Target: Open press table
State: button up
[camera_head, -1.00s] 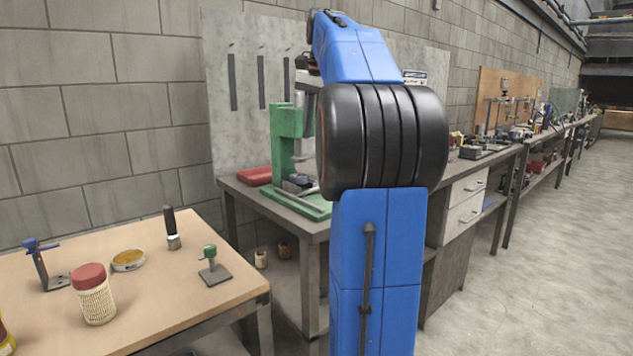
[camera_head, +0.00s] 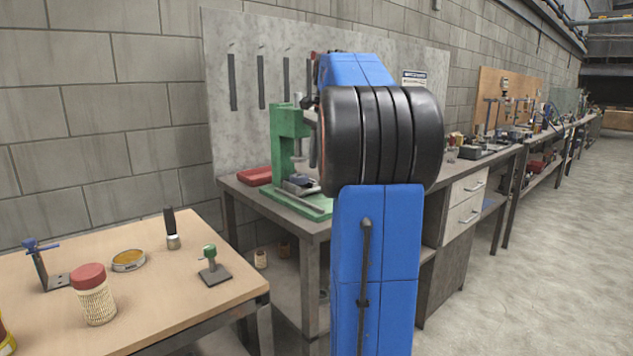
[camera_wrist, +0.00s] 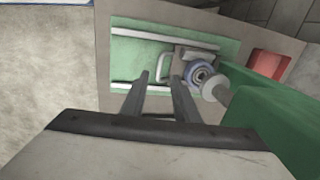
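The green press (camera_head: 288,145) stands on the dark workbench behind my arm, with its low grey press table (camera_head: 302,187) at its base. In the wrist view I look down on the green base (camera_wrist: 135,55) with pale rails along it. A light handle (camera_wrist: 164,66) sticks out on the left side of the grey press table (camera_wrist: 184,57). A round blue-grey part (camera_wrist: 201,75) sits on the table, beside the press column. My gripper (camera_wrist: 160,78) is open, its two fingers apart near the handle. Contact cannot be told. The head view hides my gripper behind my arm.
A red box (camera_head: 254,176) lies left of the press; it also shows in the wrist view (camera_wrist: 270,65). The green press body (camera_wrist: 265,120) is close on the right of my gripper. A wooden table (camera_head: 150,300) with a red-lidded jar (camera_head: 94,295) stands at front left.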

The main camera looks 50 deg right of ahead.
aim_at(316, 189)
jog(key=shift+w+f, duration=0.2)
jog(key=shift+f, duration=0.85)
jog(key=shift+w+f, duration=0.15)
jog(key=shift+f, duration=0.85)
jog(key=shift+w+f, duration=0.2)
jog(key=shift+f, duration=0.85)
jog(key=shift+c, duration=0.7)
grip_shut()
